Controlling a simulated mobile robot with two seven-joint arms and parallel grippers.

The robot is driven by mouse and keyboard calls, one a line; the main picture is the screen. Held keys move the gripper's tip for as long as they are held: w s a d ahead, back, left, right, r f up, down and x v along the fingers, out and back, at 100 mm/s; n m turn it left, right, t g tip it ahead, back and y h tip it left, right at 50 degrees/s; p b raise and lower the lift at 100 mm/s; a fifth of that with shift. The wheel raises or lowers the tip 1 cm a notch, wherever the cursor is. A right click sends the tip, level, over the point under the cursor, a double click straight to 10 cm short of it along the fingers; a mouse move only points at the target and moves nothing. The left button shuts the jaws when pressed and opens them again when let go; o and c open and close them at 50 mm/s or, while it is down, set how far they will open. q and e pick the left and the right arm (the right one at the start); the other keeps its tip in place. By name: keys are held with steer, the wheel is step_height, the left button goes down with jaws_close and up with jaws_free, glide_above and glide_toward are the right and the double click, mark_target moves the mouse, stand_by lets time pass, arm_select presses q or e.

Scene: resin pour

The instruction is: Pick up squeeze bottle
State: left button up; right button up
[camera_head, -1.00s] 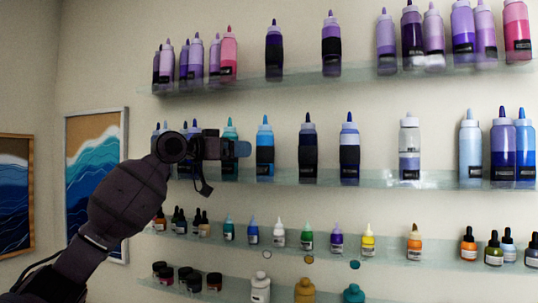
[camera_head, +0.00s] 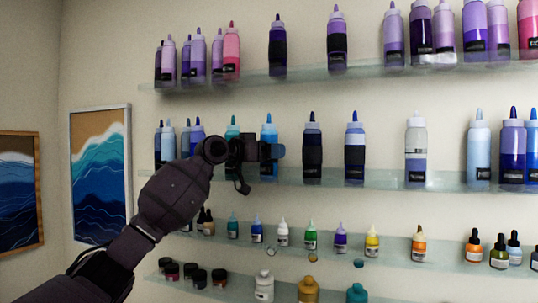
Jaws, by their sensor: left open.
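Several squeeze bottles stand upright on two glass shelves. On the middle shelf are a light blue bottle (camera_head: 269,132), a dark banded bottle (camera_head: 312,150), a blue bottle with a black band (camera_head: 355,150) and a clear bottle with a purple lower part (camera_head: 416,150). My left gripper (camera_head: 276,152) is raised in front of the middle shelf, overlapping the light blue bottle and hiding part of it. It is open and holds nothing that I can see. Which bottle is meant cannot be told. My right gripper is not in view.
The top shelf (camera_head: 350,72) holds purple and pink bottles. A lower shelf (camera_head: 400,250) holds small dropper bottles, and below it stand jars and larger bottles (camera_head: 264,286). Wave pictures (camera_head: 101,180) hang on the left wall.

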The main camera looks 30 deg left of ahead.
arm_select(q)
steer(key=c, duration=1.1)
steer(key=shift+s+r, duration=0.1)
steer(key=shift+r, duration=0.05)
